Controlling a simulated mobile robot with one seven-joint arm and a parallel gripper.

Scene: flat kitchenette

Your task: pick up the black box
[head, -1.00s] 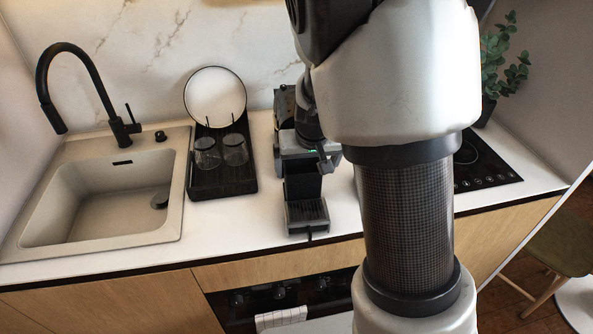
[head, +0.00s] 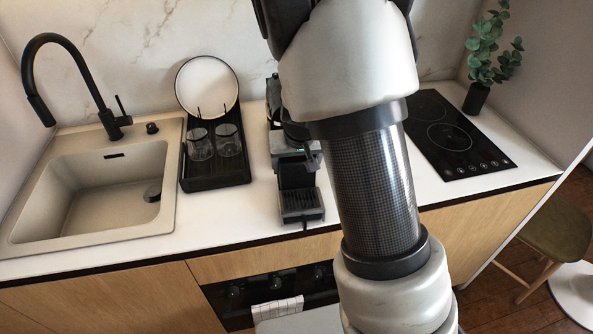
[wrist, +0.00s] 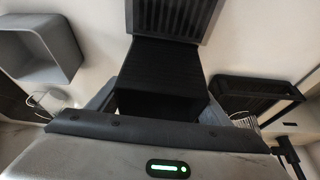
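The dark thing that I take for the black box (head: 296,176) stands upright on the white counter, with a ribbed tray part at its front. My gripper (head: 303,150), with a small green light, is at its upper part, partly hidden by my arm. In the wrist view, the box's black body (wrist: 162,78) lies between grey finger parts on both sides, with its slatted part above. My gripper (wrist: 158,106) is around or just over the box. The fingertips are hidden, so I cannot tell whether they touch it.
A black drying rack (head: 190,178) with two glasses and a round plate (head: 207,86) stands left of the box. Further left are the sink (head: 95,190) and black faucet (head: 68,45). The hob (head: 452,135) and a plant (head: 490,60) are on the right.

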